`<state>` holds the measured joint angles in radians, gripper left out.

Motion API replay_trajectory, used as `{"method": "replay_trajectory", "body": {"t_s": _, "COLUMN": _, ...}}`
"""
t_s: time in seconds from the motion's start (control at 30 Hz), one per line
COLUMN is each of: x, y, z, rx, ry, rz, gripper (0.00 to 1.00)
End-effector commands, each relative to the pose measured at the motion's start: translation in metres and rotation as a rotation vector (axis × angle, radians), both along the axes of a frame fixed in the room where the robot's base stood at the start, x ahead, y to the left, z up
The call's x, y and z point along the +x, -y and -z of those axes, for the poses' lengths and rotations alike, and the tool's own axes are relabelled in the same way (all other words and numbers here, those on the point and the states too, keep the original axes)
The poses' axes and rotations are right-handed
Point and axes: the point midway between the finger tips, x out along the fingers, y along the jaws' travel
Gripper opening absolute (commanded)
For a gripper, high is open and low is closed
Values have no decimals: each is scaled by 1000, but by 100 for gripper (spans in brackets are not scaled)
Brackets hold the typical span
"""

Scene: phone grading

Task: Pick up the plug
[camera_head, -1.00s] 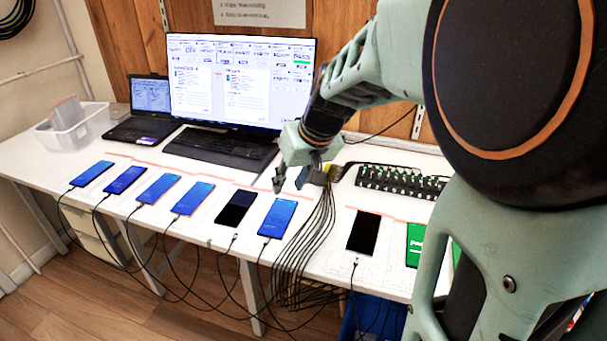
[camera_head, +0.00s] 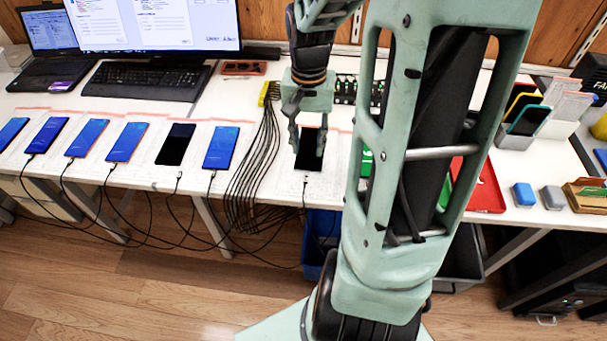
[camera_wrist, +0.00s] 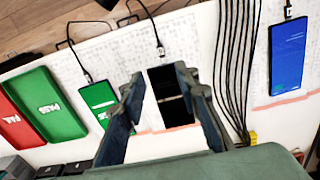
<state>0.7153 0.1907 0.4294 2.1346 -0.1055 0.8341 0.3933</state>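Several phones lie in a row on the white table, with cable plugs at their near edges. In the wrist view, a plug (camera_wrist: 160,50) on a black cable lies at the edge of a black-screened phone (camera_wrist: 170,108); I cannot tell if it is inserted. In the head view this plug (camera_head: 306,178) is at the phone's (camera_head: 312,150) near edge. A second plug (camera_wrist: 88,77) is at a green-screened phone (camera_wrist: 103,98). My gripper (camera_wrist: 158,80) is open and empty above the black phone, its fingers either side of it. It also shows in the head view (camera_head: 297,138).
A bundle of black cables (camera_head: 255,160) hangs over the table edge beside the phone. Blue-screened phones (camera_head: 221,147) lie to the left. A red tray (camera_head: 488,190) and phone stand (camera_head: 525,125) are at the right. A blue bin (camera_head: 318,235) is below the table.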

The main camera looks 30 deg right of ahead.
Motion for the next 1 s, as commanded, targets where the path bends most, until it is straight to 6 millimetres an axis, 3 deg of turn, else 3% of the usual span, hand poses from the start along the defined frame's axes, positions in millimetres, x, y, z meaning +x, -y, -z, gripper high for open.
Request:
{"method": "replay_trajectory", "body": {"t_s": 0.3, "x": -2, "y": 0, "z": 46, "rx": 1, "ry": -5, "rz": 6, "gripper": 29}}
{"method": "replay_trajectory", "body": {"t_s": 0.57, "x": -3, "y": -3, "z": 67, "rx": 1, "ry": -5, "rz": 4, "gripper": 29}}
{"method": "replay_trajectory", "body": {"t_s": 0.8, "x": -6, "y": -8, "z": 102, "rx": 1, "ry": -4, "rz": 4, "gripper": 29}}
{"method": "replay_trajectory", "body": {"t_s": 1.0, "x": -5, "y": -7, "z": 109, "rx": 0, "ry": -3, "rz": 5, "gripper": 29}}
